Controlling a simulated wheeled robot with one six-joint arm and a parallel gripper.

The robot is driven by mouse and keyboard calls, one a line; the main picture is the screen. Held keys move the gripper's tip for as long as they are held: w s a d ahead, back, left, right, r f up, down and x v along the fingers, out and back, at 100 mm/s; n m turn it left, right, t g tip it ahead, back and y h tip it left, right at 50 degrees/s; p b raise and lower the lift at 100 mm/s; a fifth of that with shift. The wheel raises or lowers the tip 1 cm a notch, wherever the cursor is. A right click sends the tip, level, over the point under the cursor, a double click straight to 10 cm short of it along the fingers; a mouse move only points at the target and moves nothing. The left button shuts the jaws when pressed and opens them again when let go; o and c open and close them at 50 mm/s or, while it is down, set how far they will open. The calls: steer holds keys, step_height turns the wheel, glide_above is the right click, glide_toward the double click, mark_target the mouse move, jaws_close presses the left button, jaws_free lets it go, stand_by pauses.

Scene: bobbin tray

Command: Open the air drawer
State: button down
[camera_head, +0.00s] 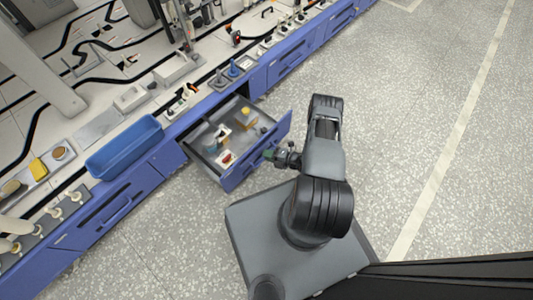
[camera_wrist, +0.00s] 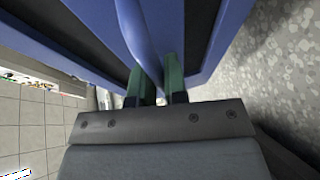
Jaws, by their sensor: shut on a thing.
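The air drawer (camera_head: 242,174) has a blue front and a grey inside, and stands pulled out from the blue bench in the head view. Several small items lie in it, including a yellow one (camera_head: 246,112) and a white-and-red one (camera_head: 226,158). My gripper (camera_head: 269,154) is at the outer side of the drawer front. In the wrist view, the green fingers of my gripper (camera_wrist: 155,82) are shut on the blue bar handle (camera_wrist: 140,38). The head view shows the handle too small to make out.
A blue bin (camera_head: 125,147) stands on the bench top left of the drawer. Other drawers along the bench front, such as one with a handle (camera_head: 117,212) at lower left, look closed. The speckled floor (camera_head: 420,110) to the right is clear.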

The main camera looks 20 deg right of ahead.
steer(key=shift+s, duration=0.4)
steer(key=c, duration=1.4)
jaws_free()
steer(key=shift+c, duration=0.2)
steer(key=shift+o, duration=1.3)
steer(key=shift+d, duration=0.1)
steer(key=shift+w+r, duration=0.1)
